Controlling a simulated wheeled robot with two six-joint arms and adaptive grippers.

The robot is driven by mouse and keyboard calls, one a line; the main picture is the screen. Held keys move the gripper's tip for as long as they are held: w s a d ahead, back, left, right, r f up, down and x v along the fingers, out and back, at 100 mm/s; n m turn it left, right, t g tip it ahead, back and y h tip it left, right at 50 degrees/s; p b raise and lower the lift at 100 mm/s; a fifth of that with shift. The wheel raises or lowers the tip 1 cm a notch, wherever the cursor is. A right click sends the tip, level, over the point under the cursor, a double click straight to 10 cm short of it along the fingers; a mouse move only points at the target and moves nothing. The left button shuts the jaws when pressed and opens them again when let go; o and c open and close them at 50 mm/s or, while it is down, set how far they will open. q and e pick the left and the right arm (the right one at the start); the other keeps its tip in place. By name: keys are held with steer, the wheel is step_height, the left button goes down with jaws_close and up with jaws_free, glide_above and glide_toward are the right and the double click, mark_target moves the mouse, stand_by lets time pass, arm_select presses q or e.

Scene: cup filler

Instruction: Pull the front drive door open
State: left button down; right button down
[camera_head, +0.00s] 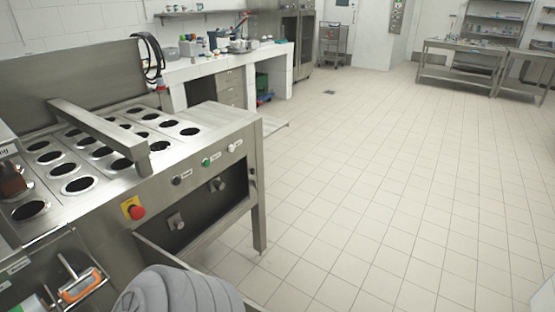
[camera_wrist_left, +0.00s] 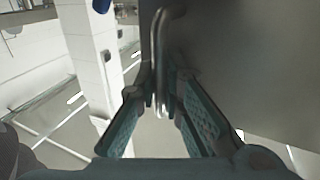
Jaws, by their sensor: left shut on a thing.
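The steel cup filler machine (camera_head: 150,165) stands at the left in the head view. Its front opening is uncovered and shows a dark inside with drive parts (camera_head: 176,221). The front drive door (camera_head: 160,255) stands out from the machine at the opening's lower left, partly hidden by my grey arm link. In the left wrist view my left gripper (camera_wrist_left: 162,95) is shut on the upright metal door handle (camera_wrist_left: 160,60), one finger on each side. The grey door panel (camera_wrist_left: 245,60) fills the right of that view. My right gripper is not in view.
A red stop button (camera_head: 137,212) and several knobs sit on the machine's front rail. An orange-handled tool (camera_head: 80,287) lies at the lower left. The tiled floor (camera_head: 380,190) to the right is clear. Steel tables (camera_head: 460,65) stand far off.

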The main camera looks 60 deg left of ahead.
arm_select(q)
steer(key=c, duration=2)
jaws_free()
steer(key=shift+o, duration=0.2)
steer(key=shift+s, duration=0.1)
steer(key=s+d, duration=0.1)
steer(key=s, duration=1.1)
steer(key=shift+d, duration=0.1)
